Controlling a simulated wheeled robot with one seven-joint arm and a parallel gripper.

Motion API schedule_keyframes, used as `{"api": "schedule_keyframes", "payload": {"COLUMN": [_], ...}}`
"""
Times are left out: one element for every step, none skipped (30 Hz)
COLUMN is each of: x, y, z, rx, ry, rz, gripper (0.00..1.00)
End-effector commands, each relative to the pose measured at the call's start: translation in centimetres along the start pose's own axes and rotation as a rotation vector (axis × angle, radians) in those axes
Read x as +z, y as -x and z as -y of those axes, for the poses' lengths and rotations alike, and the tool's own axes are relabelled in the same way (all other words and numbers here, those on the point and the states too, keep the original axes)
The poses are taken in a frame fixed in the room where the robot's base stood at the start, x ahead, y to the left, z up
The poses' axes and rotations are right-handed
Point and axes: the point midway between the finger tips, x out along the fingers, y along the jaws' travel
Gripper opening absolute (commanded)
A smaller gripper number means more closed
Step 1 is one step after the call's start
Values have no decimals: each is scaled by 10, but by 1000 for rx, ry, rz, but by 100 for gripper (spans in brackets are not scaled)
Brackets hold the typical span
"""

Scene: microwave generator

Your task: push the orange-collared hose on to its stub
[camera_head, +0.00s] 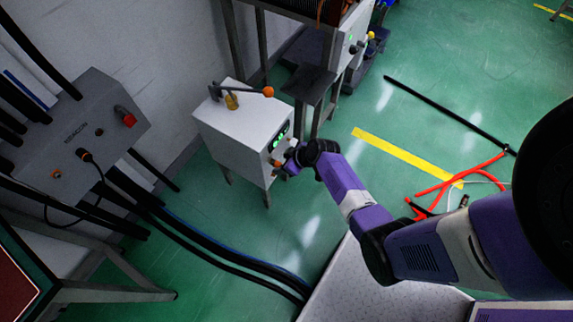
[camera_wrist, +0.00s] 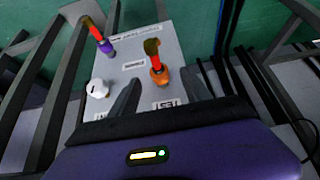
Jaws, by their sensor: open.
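The white cabinet (camera_head: 228,128) stands on legs near the wall. Its front panel (camera_wrist: 148,40) fills the upper middle of the wrist view. A short piece with an orange collar (camera_wrist: 159,76), a red-orange stem and an olive tip stands on the panel; I cannot tell whether this is the hose or how far it sits on a stub. Beside it are a purple-collared piece (camera_wrist: 106,46) and a white knob (camera_wrist: 97,88). My gripper (camera_wrist: 157,82) is open, its fingers either side of the orange collar and apart from it. In the head view my gripper (camera_head: 290,161) is at the cabinet's front.
A lever with an orange knob (camera_head: 268,91) sticks out over the cabinet top. A grey box (camera_head: 92,128) with cables is on the left wall. Dark hoses (camera_head: 225,254) run along the floor. Orange-red tubing (camera_head: 460,180) lies at right. A metal frame stands behind the cabinet.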

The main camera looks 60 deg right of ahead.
Motion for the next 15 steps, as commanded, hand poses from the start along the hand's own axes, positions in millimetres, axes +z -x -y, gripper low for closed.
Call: {"api": "schedule_keyframes", "payload": {"x": [2, 2, 2, 2, 2, 2, 2, 2, 2, 2, 2, 1, 1, 1, 1], "y": [-9, -12, -16, -18, -21, -24, -26, -29, -32, -33, -35, -37, -38, -39, -40], "z": [0, 0, 0, 0, 0, 0, 0, 0, 0, 0, 0, 0, 0, 0, 0], "rx": [0, 0, 0, 0, 0, 0, 0, 0, 0, 0, 0, 0, 1, 1, 1], "ry": [3, 3, 2, 2, 1, 1, 2, 2, 2, 2, 2, 1, 1, 1, 1], "rz": [-1, -1, 0, 0, 0, 0, 1, 1, 1, 1, 0, 0, 0, 0, 0], "gripper": [56, 56, 56, 56, 56, 56, 56, 56, 56, 56, 56, 56, 56, 56, 56]}}
